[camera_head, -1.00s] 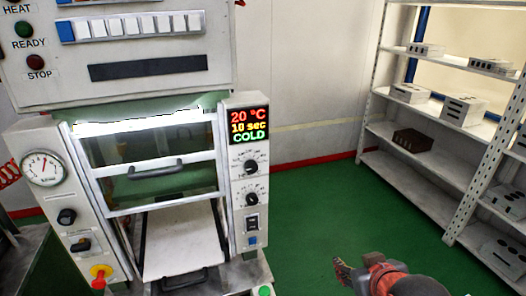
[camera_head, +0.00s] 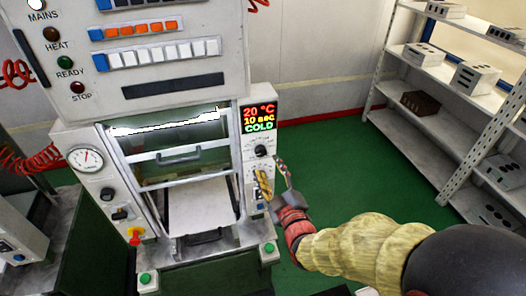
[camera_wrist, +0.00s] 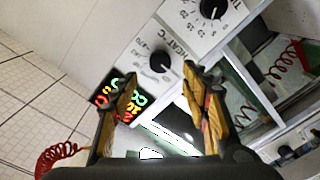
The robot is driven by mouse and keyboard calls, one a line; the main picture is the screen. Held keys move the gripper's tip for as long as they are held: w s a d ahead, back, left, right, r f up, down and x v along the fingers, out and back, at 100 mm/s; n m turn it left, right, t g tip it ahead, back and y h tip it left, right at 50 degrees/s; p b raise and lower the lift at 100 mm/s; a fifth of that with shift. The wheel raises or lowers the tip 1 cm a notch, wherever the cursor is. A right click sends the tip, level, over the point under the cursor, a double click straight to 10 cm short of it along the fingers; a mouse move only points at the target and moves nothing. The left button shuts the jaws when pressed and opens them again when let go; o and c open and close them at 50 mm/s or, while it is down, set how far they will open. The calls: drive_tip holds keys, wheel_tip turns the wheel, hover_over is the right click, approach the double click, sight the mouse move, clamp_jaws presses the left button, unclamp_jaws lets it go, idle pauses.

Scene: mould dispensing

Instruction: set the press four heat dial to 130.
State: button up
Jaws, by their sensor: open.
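The press (camera_head: 236,150) stands at left centre in the head view. Its display (camera_head: 259,117) reads 20 °C, 10 sec, COLD. The heat dial (camera_head: 261,151) is the black knob just below the display. In the wrist view the heat dial (camera_wrist: 160,62) shows beside the "HEAT °C" label; its pointer setting is too small to read. A second dial (camera_wrist: 213,8) is at the top edge there. My gripper (camera_head: 271,173) is open and empty in front of the panel, its fingers (camera_wrist: 165,100) either side of the heat dial's line and apart from it. No press number is legible.
A press door with a handle (camera_head: 180,157) is left of the panel. A gauge (camera_head: 85,159) and a red-and-yellow button (camera_head: 135,236) are further left. A shelf rack (camera_head: 470,150) with blocks stands at right. Green floor (camera_head: 335,150) lies between.

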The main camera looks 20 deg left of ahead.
sight(261, 153)
drive_tip(key=p+x, duration=0.1)
drive_tip(key=x, duration=0.5)
drive_tip(key=shift+w+a+p, duration=0.15)
drive_tip(key=shift+w+p, duration=0.1)
drive_tip(key=shift+p, duration=0.1)
drive_tip(key=shift+c, duration=0.3)
drive_tip(key=c, duration=1.1)
drive_tip(key=shift+b, duration=0.45)
